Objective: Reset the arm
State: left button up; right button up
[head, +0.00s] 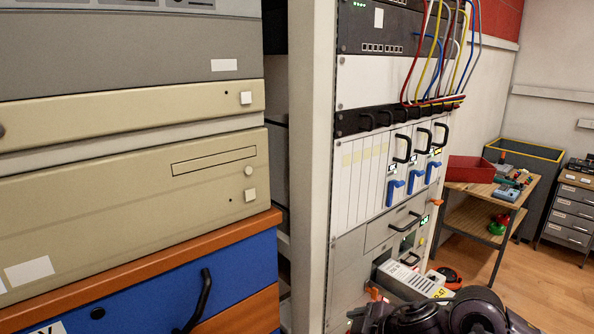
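A dark, rounded part of one of my arms (440,316) shows at the bottom edge, right of centre, and looks like the right one. Its fingertips cannot be made out, so I cannot tell whether it is open or shut. It is in front of and just below a light grey module (408,281) with vent slots and a yellow label. The module sticks out of the low bay of the equipment rack (313,150). I cannot tell whether the arm touches it. My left gripper is not in view.
Beige equipment (120,205) on a blue-fronted cabinet (150,290) fills the left side. Cables (437,60) hang at the rack's upper front, above blue-handled modules (393,190). A wooden bench (480,190) with a red bin (470,169) stands right. Wooden floor (540,285) is clear there.

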jog(key=s+a+m+t, duration=0.3)
jog(key=s+a+m, duration=0.15)
jog(key=a, duration=0.25)
jog(key=s+d+f+m+g+h, duration=0.3)
jog(key=s+d+f+m, duration=0.15)
jog(key=s+d, duration=0.4)
jog(key=s+d+f+m+g+h, duration=0.3)
jog(key=s+d+f+m, duration=0.15)
jog(key=s+d, duration=0.4)
notch_tip(320, 180, down, 35)
jog(key=a+g+b, duration=0.1)
jog(key=b, duration=0.6)
pick_arm(q)
notch_tip(320, 180, down, 14)
jog(key=b, duration=0.7)
jog(key=shift+w+f, duration=0.25)
pick_arm(e)
jog(key=s+d+f, duration=0.1)
jog(key=s+f, duration=0.9)
jog(key=f, duration=0.4)
jog(key=s+d+f+n+g, duration=0.1)
jog(key=s+d+f, duration=0.1)
jog(key=s+f, duration=0.9)
notch_tip(320, 180, down, 3)
jog(key=shift+d+f+g, duration=0.1)
jog(key=shift+d+g, duration=0.1)
jog(key=shift+g, duration=0.1)
